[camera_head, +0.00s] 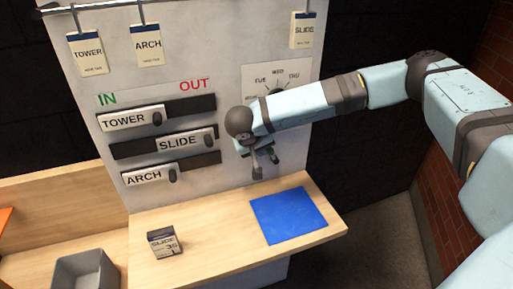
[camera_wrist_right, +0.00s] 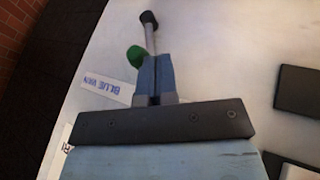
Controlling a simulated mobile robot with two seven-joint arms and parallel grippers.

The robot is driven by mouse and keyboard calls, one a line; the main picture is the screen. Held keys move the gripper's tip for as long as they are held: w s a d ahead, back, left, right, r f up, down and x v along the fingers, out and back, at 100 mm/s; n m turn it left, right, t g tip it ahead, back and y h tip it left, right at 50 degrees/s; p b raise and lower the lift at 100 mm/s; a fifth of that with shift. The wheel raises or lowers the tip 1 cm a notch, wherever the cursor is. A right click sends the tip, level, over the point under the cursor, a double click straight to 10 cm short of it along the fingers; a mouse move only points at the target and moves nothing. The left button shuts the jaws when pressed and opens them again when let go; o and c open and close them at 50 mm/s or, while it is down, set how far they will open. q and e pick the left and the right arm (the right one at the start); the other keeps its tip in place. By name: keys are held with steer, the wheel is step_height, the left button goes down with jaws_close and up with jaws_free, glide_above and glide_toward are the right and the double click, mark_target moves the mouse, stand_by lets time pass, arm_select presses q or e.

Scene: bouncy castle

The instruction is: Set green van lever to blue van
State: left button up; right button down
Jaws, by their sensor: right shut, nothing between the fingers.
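My right gripper (camera_head: 262,150) is at the lower right of the white panel, and its fingers (camera_wrist_right: 155,72) are shut with nothing between them. In the right wrist view a grey rod with a black end (camera_wrist_right: 149,30) extends just beyond the fingertips; contact is unclear. A round green knob (camera_wrist_right: 136,56) is close to the left of the fingertips. A white label (camera_wrist_right: 108,88), its print upside down and starting with BLUE, lies left of the fingers. In the head view the grey rod (camera_head: 256,170) points down, and the lever's mount is mostly hidden. My left gripper is not in view.
Sliders marked TOWER (camera_head: 124,121), SLIDE (camera_head: 180,142) and ARCH (camera_head: 143,177) are on the panel's left. A dial (camera_head: 280,80) is above my arm. The wooden counter holds a blue mat (camera_head: 289,215) and a SLIDE box (camera_head: 165,243). A grey bin (camera_head: 85,272) is front left.

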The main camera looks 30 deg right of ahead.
steer(key=shift+y, duration=0.8)
steer(key=d, duration=0.1)
steer(key=d+r, duration=0.1)
steer(key=s+d, duration=0.1)
steer(key=d, duration=0.1)
steer(key=shift+r, duration=0.4)
steer(key=shift+r, duration=0.1)
steer(key=shift+r+p, duration=0.55)
steer(key=shift+r, duration=0.2)
